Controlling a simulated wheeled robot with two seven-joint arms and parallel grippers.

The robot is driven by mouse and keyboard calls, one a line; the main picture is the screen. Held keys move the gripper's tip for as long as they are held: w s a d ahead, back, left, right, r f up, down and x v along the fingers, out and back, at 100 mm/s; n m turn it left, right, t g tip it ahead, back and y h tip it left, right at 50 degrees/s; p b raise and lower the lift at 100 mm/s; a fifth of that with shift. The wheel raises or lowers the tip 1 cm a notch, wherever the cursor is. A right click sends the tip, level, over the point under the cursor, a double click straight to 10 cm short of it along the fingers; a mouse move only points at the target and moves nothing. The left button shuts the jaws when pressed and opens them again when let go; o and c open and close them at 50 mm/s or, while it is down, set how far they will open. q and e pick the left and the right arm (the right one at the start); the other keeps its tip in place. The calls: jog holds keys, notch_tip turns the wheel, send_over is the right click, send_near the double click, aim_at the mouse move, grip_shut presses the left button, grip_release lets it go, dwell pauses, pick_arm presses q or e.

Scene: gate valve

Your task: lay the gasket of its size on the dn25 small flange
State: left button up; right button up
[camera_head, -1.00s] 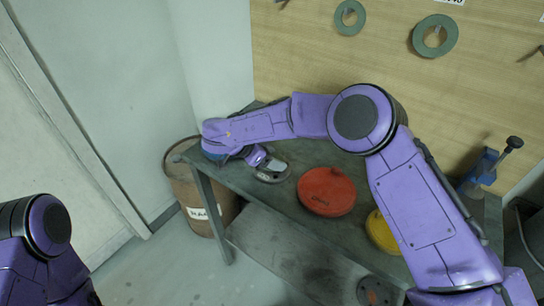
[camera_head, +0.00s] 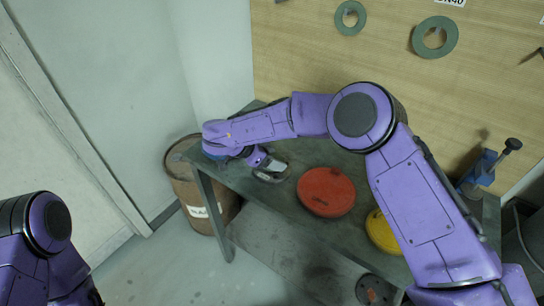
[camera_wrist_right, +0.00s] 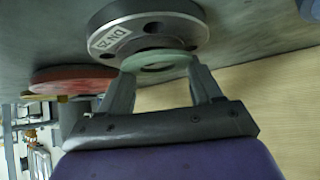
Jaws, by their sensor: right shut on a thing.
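The small grey metal flange (camera_wrist_right: 120,33), marked DN 25, lies on the table and has bolt holes around its face. It also shows at the far left of the table in the head view (camera_head: 285,174). My right gripper (camera_wrist_right: 158,72) is shut on a thin green gasket ring (camera_wrist_right: 160,56). The gasket is close over the flange, overlapping its near side in the wrist view; I cannot tell whether they touch. In the head view my right gripper (camera_head: 264,164) is small and partly hidden by its arm. My left gripper is out of view.
A red disc (camera_head: 326,192) and a yellow disc (camera_head: 382,233) lie on the grey table (camera_head: 230,180) right of the flange. Green gaskets hang on the wooden board, a smaller one (camera_head: 350,17) and a larger one (camera_head: 435,37). A brown barrel (camera_head: 185,180) stands left.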

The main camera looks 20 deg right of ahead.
jog(key=shift+s+a+f+g, duration=0.2)
jog(key=shift+s+f+g, duration=0.1)
jog(key=shift+s+f, duration=0.4)
jog(key=o, duration=1.3)
jog(key=shift+s, duration=0.1)
jog(key=v, duration=0.3)
jog(key=b+v, duration=0.1)
jog(key=v, duration=0.7)
jog(key=shift+w+d+r, duration=0.25)
jog(key=shift+r, duration=0.25)
